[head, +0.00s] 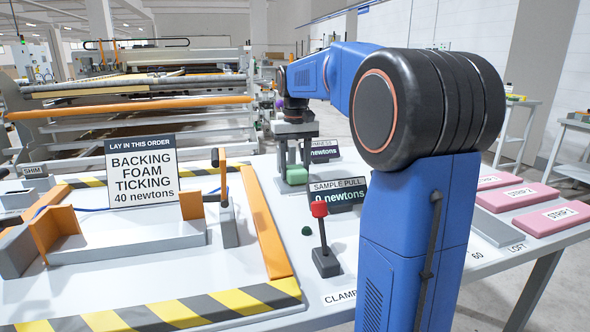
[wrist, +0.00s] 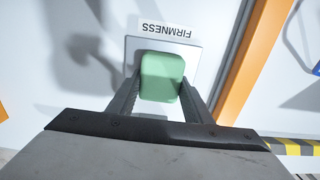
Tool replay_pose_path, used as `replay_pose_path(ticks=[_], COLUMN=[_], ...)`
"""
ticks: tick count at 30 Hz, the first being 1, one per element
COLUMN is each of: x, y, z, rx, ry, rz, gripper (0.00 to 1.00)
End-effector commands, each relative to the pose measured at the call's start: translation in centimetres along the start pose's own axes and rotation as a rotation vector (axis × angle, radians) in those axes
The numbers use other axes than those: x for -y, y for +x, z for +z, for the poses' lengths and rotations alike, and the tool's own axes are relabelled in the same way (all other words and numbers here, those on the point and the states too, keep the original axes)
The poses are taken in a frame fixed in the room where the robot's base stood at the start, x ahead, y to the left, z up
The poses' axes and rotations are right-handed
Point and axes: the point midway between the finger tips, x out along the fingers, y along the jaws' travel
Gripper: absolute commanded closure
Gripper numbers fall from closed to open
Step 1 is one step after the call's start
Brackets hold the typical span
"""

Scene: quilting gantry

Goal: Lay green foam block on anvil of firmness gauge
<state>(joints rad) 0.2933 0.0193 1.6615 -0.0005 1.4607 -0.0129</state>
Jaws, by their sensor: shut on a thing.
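The green foam block (wrist: 162,77) sits between the two fingers of my gripper (wrist: 160,98), which is shut on it. In the wrist view the block overlaps the pale grey plate of the firmness gauge (wrist: 194,54), beside the label "FIRMNESS". In the head view the green block (head: 297,175) shows low under my gripper (head: 295,158), at the far side of the white table. The block hides part of the plate, and I cannot tell whether it touches it.
An orange rail (head: 265,222) runs left of the gauge. A red-topped lever (head: 321,240) and a "SAMPLE PULL" display (head: 338,193) stand nearer. Pink strips (head: 520,196) lie at the right. An order sign (head: 142,170) stands at the left.

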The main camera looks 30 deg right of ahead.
Motion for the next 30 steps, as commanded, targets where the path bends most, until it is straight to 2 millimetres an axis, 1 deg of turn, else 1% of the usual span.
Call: replay_pose_path(ticks=[3,4,5,6,15,19,23,30], x=[0.0,0.0,0.0,0.0,0.0,0.0,0.0,0.0], y=[0.2,0.3,0.2,0.2,0.2,-0.5,-2.3,-7.0], z=[0.0,0.0,0.0,0.0,0.0,-0.1,-0.1,-0.1], rx=[0.001,0.0,0.0,0.0,0.0,-0.001,-0.003,-0.003], ry=[0.0,0.0,0.0,0.0,0.0,0.0,0.0,0.0], rz=[0.0,0.0,0.0,0.0,0.0,0.0,0.0,0.0], gripper=[0.75,0.52,0.45,0.36,0.36,0.36,0.36,0.36])
